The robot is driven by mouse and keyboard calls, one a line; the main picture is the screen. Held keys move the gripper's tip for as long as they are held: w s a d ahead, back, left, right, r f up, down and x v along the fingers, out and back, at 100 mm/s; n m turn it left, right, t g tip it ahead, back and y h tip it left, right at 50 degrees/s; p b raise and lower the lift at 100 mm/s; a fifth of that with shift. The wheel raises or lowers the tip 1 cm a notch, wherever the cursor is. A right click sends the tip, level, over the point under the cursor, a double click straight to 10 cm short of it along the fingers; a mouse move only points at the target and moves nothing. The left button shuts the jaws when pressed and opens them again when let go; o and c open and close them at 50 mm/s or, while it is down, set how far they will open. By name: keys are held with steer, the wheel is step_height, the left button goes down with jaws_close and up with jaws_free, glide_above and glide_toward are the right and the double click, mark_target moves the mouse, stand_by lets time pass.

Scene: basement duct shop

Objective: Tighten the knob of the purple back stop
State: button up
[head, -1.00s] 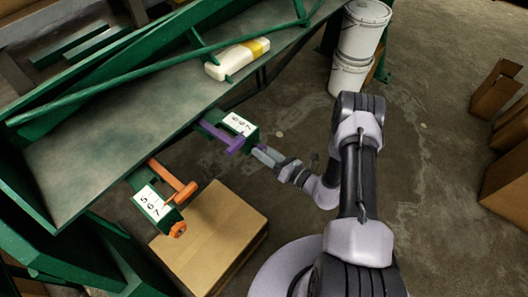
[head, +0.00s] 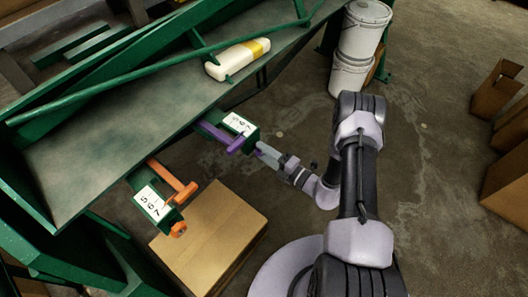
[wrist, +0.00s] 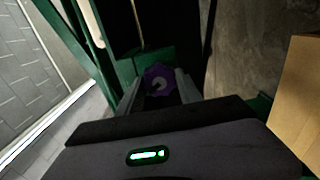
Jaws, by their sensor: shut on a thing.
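The purple back stop (head: 217,134) sits on the green machine's front edge, with a green block and a white number plate (head: 240,124) at its end. Its purple knob (wrist: 158,80) is faceted and shows between my fingers in the wrist view. My gripper (head: 259,151) reaches the knob from the right in the head view and is shut on it; the fingers hide most of the knob there. An orange back stop (head: 172,180) with an orange knob (head: 178,229) and its own number plate is nearer, at the lower left.
A cardboard box (head: 212,232) stands below the orange back stop. A white bottle with a yellow band (head: 238,58) lies on the machine's green bed (head: 110,140). White buckets (head: 358,50) and open cartons stand farther off.

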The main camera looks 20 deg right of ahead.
steer(key=m, duration=0.5)
steer(key=shift+m, duration=0.7)
steer(key=o, duration=1.3)
steer(key=shift+o, duration=0.2)
steer(key=p+v, duration=0.3)
steer(key=v, duration=1.4)
steer(key=shift+s+p, duration=0.2)
steer(key=shift+p, duration=0.2)
steer(key=shift+d+r, duration=0.1)
